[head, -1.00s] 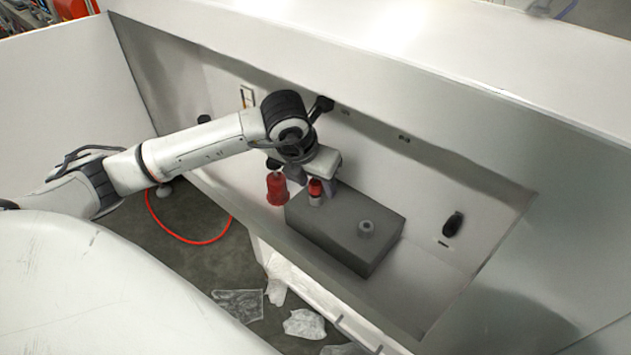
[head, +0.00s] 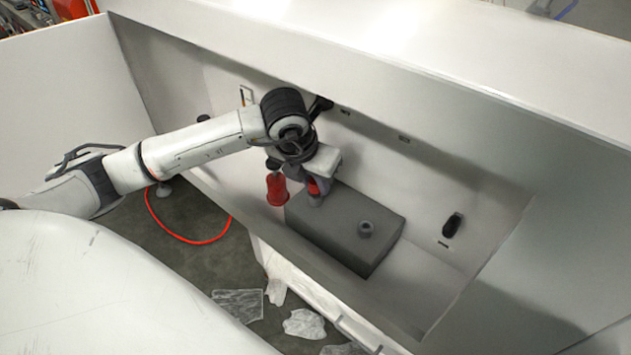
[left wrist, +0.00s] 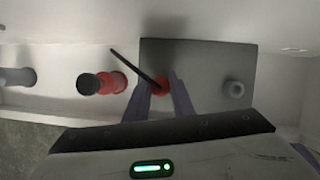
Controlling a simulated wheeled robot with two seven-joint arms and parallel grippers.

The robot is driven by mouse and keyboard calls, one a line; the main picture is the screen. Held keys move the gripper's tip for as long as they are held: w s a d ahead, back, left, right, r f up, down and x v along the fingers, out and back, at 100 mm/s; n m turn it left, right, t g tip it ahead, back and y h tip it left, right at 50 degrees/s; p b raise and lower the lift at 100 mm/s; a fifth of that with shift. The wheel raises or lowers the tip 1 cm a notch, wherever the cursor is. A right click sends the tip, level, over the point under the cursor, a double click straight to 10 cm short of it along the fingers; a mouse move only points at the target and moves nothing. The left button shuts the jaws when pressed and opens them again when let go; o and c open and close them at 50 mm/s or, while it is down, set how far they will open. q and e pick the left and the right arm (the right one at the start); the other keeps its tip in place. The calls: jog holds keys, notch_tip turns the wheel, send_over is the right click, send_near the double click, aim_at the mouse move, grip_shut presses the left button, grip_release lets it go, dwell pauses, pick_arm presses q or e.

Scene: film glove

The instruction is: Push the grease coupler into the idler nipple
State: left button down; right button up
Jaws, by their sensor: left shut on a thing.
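My left gripper (head: 318,182) reaches down over the left end of a dark grey block (head: 340,238). It is shut on a small red piece, which I take for the grease coupler (head: 313,187). In the left wrist view the red coupler (left wrist: 161,83) sits between the two purple fingers, and a thin dark rod (left wrist: 132,66) slants up-left from it. A short grey fitting (head: 316,200) shows just below the coupler. Whether they are fully joined is hidden. A second grey nipple (head: 366,229) stands free on the block's right side. My right gripper is not in view.
A larger red fitting (head: 277,190) stands just left of the block, close to my gripper. The recess has pale walls and a front edge. A dark knob (head: 452,225) is on the back wall. A red hose (head: 185,238) and clear plastic scraps (head: 304,324) lie on the floor.

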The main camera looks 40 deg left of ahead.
pick_arm(q)
jog(key=shift+r, duration=0.4)
jog(key=shift+r+p, duration=1.15)
jog(key=shift+r, duration=0.85)
